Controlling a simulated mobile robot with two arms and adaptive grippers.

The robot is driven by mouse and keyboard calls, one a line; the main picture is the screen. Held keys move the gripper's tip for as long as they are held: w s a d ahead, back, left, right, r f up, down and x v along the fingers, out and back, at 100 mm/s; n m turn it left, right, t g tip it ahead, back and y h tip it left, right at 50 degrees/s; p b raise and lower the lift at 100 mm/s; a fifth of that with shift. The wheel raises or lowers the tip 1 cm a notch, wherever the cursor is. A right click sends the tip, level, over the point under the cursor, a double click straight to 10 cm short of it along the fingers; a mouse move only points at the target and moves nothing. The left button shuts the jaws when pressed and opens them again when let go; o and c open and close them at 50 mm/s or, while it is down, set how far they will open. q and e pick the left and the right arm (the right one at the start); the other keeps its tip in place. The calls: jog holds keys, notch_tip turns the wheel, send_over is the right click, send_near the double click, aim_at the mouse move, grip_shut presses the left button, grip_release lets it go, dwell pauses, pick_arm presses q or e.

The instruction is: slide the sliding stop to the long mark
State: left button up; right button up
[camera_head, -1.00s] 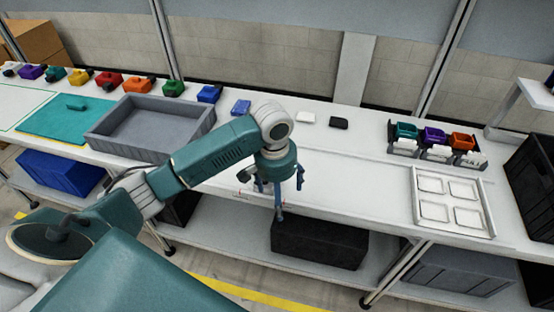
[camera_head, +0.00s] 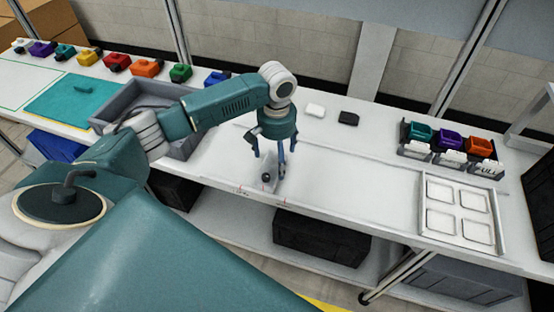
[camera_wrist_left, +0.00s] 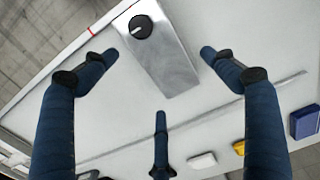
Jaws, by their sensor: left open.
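The sliding stop (camera_head: 274,184) is a grey metal block with a black knob, near the front edge of the white bench. In the left wrist view the stop (camera_wrist_left: 172,62) lies between the fingers, its knob marked with a white line. My left gripper (camera_head: 267,157) is open above and just behind the stop, fingers pointing down; it also shows in the left wrist view (camera_wrist_left: 158,72) with its fingers spread. I cannot tell whether any finger touches the stop. Small red marks (camera_head: 285,199) line the front edge; I cannot tell which is the long one. My right gripper is not in view.
A white block (camera_head: 315,110) and a black block (camera_head: 348,118) lie behind. The bench right of the stop is clear.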

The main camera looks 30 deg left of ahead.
pick_arm(q)
jog(key=shift+f, duration=1.35)
jog(key=c, duration=1.7)
jog(key=shift+a+p, duration=0.35)
jog(key=shift+p, duration=0.1)
jog(key=a+p, duration=0.1)
jog(key=a, duration=0.1)
jog(key=s+a+p, duration=0.1)
jog(key=a, duration=0.3)
jog(key=shift+s+p, duration=0.3)
jog(key=shift+p, duration=0.1)
jog(key=shift+a, duration=0.25)
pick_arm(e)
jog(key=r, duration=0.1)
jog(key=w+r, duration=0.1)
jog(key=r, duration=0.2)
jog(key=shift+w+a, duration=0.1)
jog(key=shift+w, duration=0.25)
pick_arm(q)
jog(key=shift+d, duration=0.1)
